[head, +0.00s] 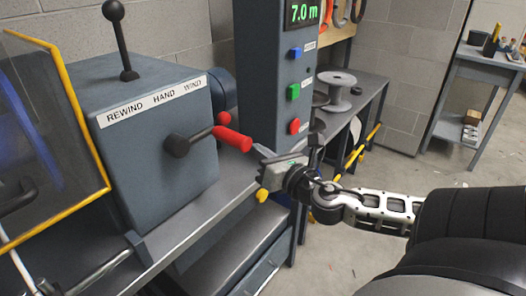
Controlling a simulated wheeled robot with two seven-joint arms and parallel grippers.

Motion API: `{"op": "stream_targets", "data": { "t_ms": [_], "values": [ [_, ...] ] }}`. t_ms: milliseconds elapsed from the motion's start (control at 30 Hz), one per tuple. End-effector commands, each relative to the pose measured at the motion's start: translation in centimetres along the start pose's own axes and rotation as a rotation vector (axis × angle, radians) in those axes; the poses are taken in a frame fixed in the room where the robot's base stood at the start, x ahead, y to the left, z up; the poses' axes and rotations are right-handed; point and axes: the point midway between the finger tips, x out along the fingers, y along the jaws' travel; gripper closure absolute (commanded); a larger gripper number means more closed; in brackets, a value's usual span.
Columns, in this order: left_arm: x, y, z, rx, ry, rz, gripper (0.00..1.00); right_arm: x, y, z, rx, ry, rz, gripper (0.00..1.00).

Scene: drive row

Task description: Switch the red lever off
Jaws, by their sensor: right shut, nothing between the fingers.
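The red lever (232,138) is on the front of a grey-blue machine box (150,190). Its dark arm runs from a round pivot (176,146) to the right, and its red grip points right and slightly down. My right gripper (262,158) is just right of and below the grip's end, its fingers pointing left towards it. The gripper is shut and empty. I cannot tell whether it touches the grip. My left gripper is not in view.
A black-knobbed lever (121,45) stands on the box above a "REWIND HAND WIND" label (152,101). A yellow-edged clear panel (70,95) is at left. A column (285,65) with blue, green and red buttons stands behind my right gripper. Open floor lies at right.

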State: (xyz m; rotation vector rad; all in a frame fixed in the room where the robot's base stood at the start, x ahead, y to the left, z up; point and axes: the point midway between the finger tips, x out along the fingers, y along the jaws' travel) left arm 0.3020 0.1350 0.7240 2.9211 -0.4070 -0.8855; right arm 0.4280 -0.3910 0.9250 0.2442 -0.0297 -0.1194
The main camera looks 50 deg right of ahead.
Motion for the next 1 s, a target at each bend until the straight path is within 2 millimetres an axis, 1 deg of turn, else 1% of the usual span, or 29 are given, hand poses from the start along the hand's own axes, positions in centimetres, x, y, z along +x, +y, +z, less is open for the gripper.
{"op": "stream_targets", "data": {
  "t_ms": [133,467,533,567,667,700,767,800,867,900,967,1000],
  "values": [
    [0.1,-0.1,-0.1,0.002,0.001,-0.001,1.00,-0.6,0.1,0.2,0.000,0.000,0.001,1.00],
    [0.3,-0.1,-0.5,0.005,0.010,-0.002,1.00,-0.7,0.0,0.1,0.003,0.001,0.000,1.00],
    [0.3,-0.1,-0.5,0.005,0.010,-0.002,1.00,-1.0,-0.1,-0.7,0.056,0.018,-0.014,1.00],
    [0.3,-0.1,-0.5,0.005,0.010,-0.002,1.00,-1.3,-0.3,-1.4,0.109,0.036,-0.027,1.00],
    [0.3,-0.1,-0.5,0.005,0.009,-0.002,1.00,-3.2,-0.6,-6.1,0.447,0.132,-0.112,1.00],
    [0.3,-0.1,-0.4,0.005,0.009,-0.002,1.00,-4.4,-0.2,-8.7,0.646,0.182,-0.166,1.00],
    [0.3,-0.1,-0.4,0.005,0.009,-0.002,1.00,-6.5,1.0,-12.9,0.987,0.253,-0.264,1.00],
    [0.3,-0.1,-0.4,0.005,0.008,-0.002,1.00,-8.0,2.4,-15.5,1.225,0.296,-0.337,1.00],
    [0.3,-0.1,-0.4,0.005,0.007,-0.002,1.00,-10.1,5.0,-18.9,1.571,0.349,-0.450,1.00],
    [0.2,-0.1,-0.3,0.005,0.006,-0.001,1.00,-11.4,7.1,-20.7,1.789,0.376,-0.526,1.00],
    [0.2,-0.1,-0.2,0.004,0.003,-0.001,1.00,-12.9,10.2,-22.6,2.082,0.405,-0.636,1.00],
    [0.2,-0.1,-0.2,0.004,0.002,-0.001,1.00,-13.7,12.1,-23.5,2.250,0.419,-0.703,1.00]
  ]
}}
